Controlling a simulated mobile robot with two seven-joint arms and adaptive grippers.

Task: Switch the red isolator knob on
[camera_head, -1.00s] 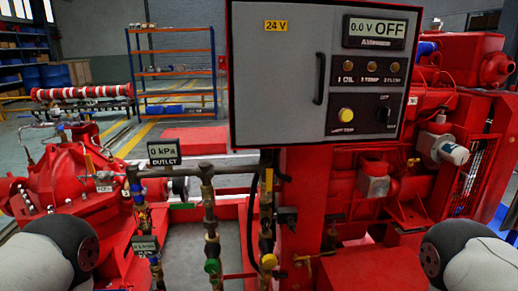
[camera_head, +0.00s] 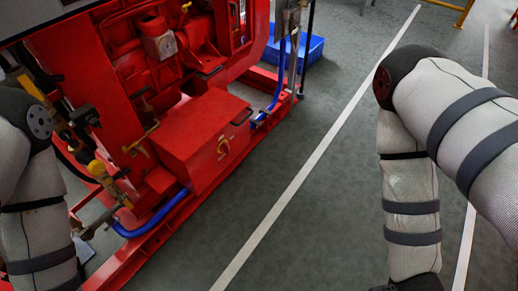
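A red box (camera_head: 205,125) sits low on the pumpset's red base frame. On its front face is a small yellow piece with what looks like a red knob (camera_head: 222,148), likely the isolator; its on or off position is too small to tell. My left arm comes down the left edge and my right arm down the right side of the view. Both arms run out of the picture, so neither gripper is in view. Nothing of mine touches the box or the knob.
The red engine (camera_head: 155,40) stands behind the box. A brass-coloured valve with a yellow part (camera_head: 100,172) is left of it. Blue hose (camera_head: 150,228) runs along the base frame. A blue bin (camera_head: 298,50) stands on the floor behind. The grey floor (camera_head: 310,210) to the right is open.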

